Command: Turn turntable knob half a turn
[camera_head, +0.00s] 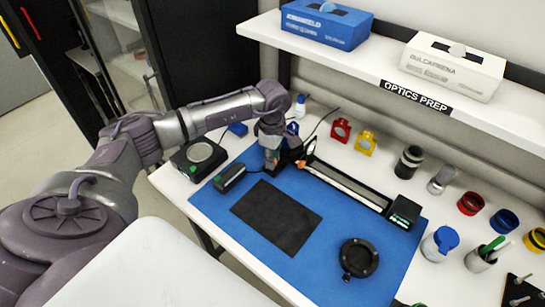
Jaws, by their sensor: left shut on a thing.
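My left gripper (272,163) reaches down at the left end of a black rail instrument (345,184) on the blue mat. It is shut on a small part there, which looks to be the turntable knob. The fingers hide most of that part, so its turn angle cannot be read. A small orange piece (308,152) shows just right of the gripper. My right gripper is not in view.
The blue mat (325,285) also holds a dark flat sheet (277,217), a black round ring (358,258) and a small black box (229,178). Bottles and coloured mounts line the right and back. A shelf (380,66) with two tissue boxes overhangs the back.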

